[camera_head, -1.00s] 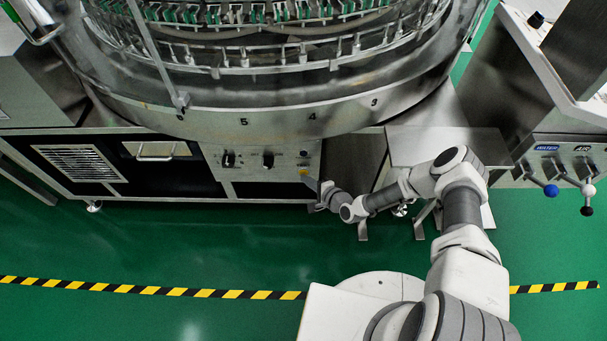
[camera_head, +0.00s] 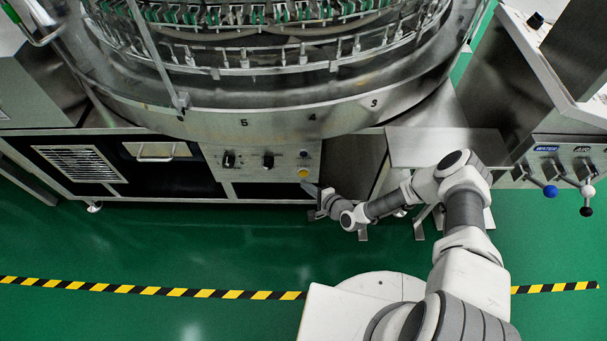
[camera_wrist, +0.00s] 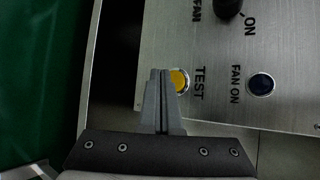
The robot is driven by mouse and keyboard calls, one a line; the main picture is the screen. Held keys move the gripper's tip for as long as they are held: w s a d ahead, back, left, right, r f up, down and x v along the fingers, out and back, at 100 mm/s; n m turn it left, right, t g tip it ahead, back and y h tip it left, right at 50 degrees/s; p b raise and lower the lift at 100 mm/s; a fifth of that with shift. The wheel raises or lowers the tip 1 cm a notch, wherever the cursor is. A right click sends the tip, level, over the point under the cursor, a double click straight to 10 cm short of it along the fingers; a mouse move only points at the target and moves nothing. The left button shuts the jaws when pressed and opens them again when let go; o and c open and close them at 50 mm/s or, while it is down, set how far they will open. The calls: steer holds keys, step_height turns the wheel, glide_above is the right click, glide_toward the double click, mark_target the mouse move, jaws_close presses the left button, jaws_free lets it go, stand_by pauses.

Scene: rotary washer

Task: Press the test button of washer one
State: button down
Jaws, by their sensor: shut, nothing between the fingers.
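The yellow test button (camera_wrist: 181,80) has a metal ring and the label TEST beside it in the wrist view. It also shows at the lower right of the washer's control panel (camera_head: 250,160) in the head view (camera_head: 303,172). My gripper (camera_wrist: 161,73) is shut and empty. Its fingertips overlap the left part of the button in the wrist view. In the head view my gripper (camera_head: 309,188) is just below and right of the button. I cannot tell whether the tips touch the button or panel.
A dark blue FAN ON button (camera_wrist: 261,85) sits beside the test button, and a black knob (camera_wrist: 228,8) is above. The washer's round drum rim (camera_head: 275,124) overhangs the panel. A metal plate (camera_head: 420,146) is above my forearm. The green floor in front is mostly clear.

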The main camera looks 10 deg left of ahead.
steer(key=s, duration=0.2)
steer(key=s+d, duration=0.1)
steer(key=s, duration=0.1)
steer(key=shift+s+p, duration=0.15)
steer(key=shift+p, duration=0.15)
stand_by(0.6)
